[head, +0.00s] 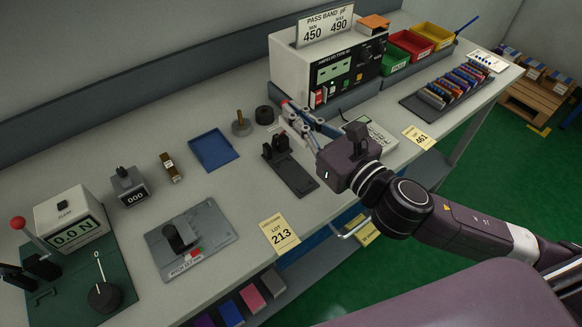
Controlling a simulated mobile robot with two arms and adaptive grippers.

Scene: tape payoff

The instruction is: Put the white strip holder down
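I cannot make out a white strip holder with certainty. A flat pale piece with small dark marks (378,137) lies on the bench just right of my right gripper, partly hidden behind the gripper body; I cannot tell whether it is the holder. My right gripper (291,108) reaches in from the right, over the bench in front of the white meter. Its fingers point away to the upper left. Their tips are small and overlap the background, so I cannot tell whether they hold anything. My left gripper is not in view.
A black fixture (290,172) stands below the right gripper. The white meter (297,72) stands behind it. A blue tray (213,150), a grey plate fixture (190,240) and a rack of coloured strips (455,85) are on the bench. Bare bench lies between the tray and grey plate.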

